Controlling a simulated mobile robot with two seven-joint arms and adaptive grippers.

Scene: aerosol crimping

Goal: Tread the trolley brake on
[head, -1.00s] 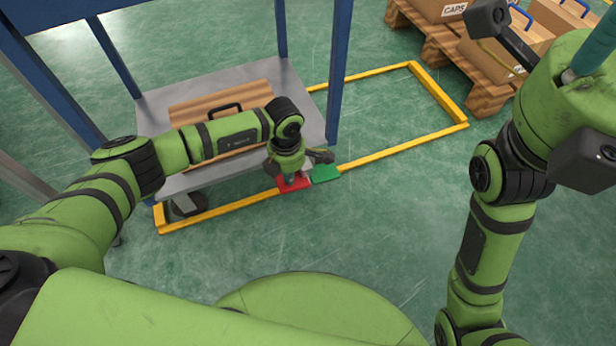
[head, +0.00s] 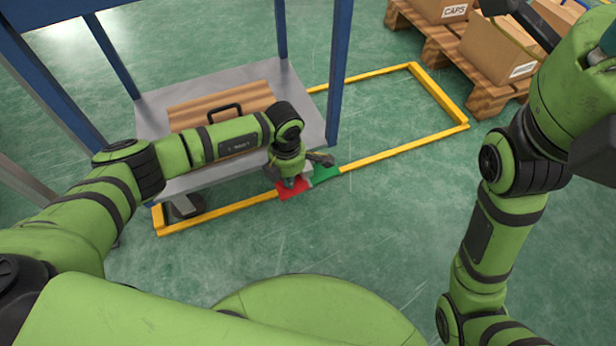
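The trolley (head: 292,80) stands at left centre, with a grey lower deck and blue posts. A red pedal (head: 296,190) and a green pedal (head: 325,174) sit side by side at its front edge, low near the floor. My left gripper (head: 289,182) points down onto the red pedal and appears to touch it. The red pedal looks tilted down toward me. The gripper's fingers are too small and hidden to tell open from shut.
A brown case (head: 190,112) with a black handle lies on the lower deck. A yellow floor frame (head: 400,148) runs around and right of the trolley. A wooden pallet (head: 485,95) with cardboard boxes (head: 495,55) stands at upper right. The green floor in front is clear.

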